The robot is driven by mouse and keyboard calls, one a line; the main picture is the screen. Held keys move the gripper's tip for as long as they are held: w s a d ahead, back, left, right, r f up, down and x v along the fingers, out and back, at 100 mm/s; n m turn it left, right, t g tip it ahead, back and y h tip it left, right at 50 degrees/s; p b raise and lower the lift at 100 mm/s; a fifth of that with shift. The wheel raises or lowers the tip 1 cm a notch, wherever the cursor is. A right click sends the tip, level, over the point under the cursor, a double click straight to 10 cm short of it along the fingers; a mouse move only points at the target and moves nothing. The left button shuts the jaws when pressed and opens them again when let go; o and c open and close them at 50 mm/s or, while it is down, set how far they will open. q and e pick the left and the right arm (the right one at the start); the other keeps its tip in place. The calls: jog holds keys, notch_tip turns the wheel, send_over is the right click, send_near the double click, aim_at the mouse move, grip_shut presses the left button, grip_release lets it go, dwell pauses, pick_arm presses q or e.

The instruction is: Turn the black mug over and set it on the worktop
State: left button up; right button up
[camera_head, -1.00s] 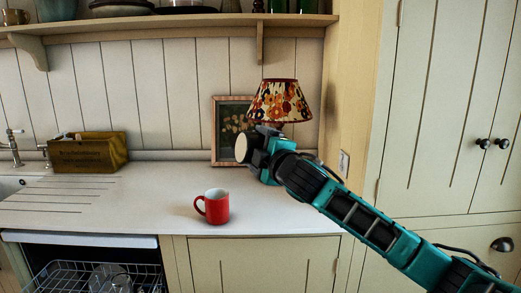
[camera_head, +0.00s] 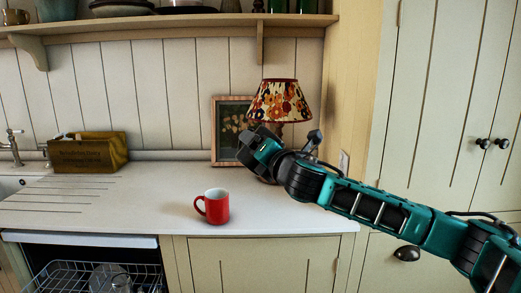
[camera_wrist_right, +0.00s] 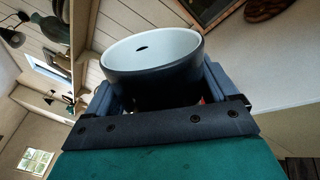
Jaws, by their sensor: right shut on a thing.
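My right gripper (camera_head: 258,150) is raised above the worktop (camera_head: 285,222), in front of the picture and the lamp. In the right wrist view the black mug (camera_wrist_right: 155,79), dark outside and white inside, sits between the fingers of my right gripper (camera_wrist_right: 155,98), which are shut on it. Its open rim faces away from the palm, and part of the white inside shows. In the head view the mug is mostly or wholly hidden by the gripper, so its exact tilt is unclear there. My left gripper is not in view.
A red mug (camera_head: 217,207) stands upright on the worktop, left of and below my gripper. The patterned lamp (camera_head: 279,101) and framed picture (camera_head: 228,120) stand close behind. A wooden box (camera_head: 88,153) is near the sink. The front right of the worktop is clear.

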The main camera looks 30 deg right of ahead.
jog(key=shift+r+n, duration=0.1)
jog(key=shift+n, duration=0.2)
jog(key=n, duration=0.4)
jog(key=shift+n, duration=1.4)
jog(key=shift+n, duration=0.8)
